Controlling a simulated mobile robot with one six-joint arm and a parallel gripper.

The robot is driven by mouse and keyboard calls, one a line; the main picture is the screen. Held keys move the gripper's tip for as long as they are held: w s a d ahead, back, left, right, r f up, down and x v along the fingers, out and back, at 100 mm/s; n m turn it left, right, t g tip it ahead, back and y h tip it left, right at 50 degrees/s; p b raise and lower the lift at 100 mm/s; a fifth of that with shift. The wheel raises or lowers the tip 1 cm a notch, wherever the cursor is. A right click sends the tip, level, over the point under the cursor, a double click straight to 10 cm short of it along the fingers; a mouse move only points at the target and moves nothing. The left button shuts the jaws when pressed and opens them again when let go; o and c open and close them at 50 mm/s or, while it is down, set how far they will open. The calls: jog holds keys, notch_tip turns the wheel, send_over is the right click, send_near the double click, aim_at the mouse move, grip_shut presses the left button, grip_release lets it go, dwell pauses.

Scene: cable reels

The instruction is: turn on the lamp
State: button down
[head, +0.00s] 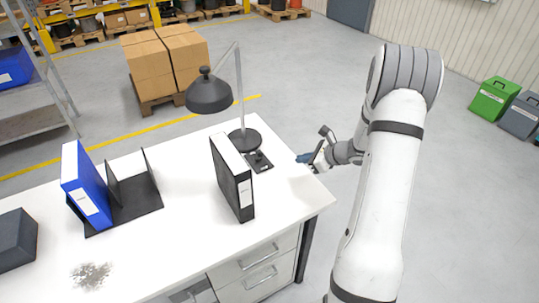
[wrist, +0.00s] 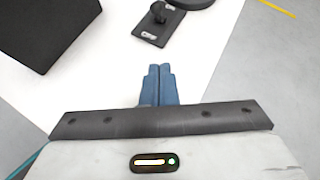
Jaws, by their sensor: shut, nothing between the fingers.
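The dark lamp (head: 209,93) stands at the back right of the white desk, with a round base and a thin bent arm. In front of its base lies a small black switch plate (head: 259,162) with an upright knob. The plate and knob (wrist: 158,18) also show at the top of the wrist view, beside the edge of the lamp base (wrist: 195,2). My gripper (head: 302,158) is at the desk's right edge, to the right of the plate and apart from it. Its blue fingers (wrist: 158,82) are together with nothing between them. I cannot tell whether the lamp is lit.
A black binder (head: 232,178) stands upright left of the switch plate; it also shows in the wrist view (wrist: 50,30). A blue binder (head: 85,187) stands in a black holder further left. The desk (head: 180,235) is bare between them. Boxes on a pallet stand behind.

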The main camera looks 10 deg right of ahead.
aim_at(260, 155)
jog(key=shift+a, duration=0.1)
jog(key=p+x, duration=0.1)
jog(key=x, duration=0.8)
jog(key=shift+w+a+f, duration=0.15)
jog(key=shift+a, duration=0.2)
jog(key=shift+w+a+r+p, duration=0.2)
jog(key=shift+w+a+p, duration=0.65)
jog(key=shift+w+a, duration=0.65)
jog(key=shift+s+a, duration=0.1)
jog(key=shift+s, duration=0.05)
jog(key=shift+r+p, duration=0.3)
jog(key=shift+p, duration=0.2)
jog(key=shift+f+g, duration=0.1)
jog(key=shift+g, duration=0.2)
jog(key=shift+p, duration=0.3)
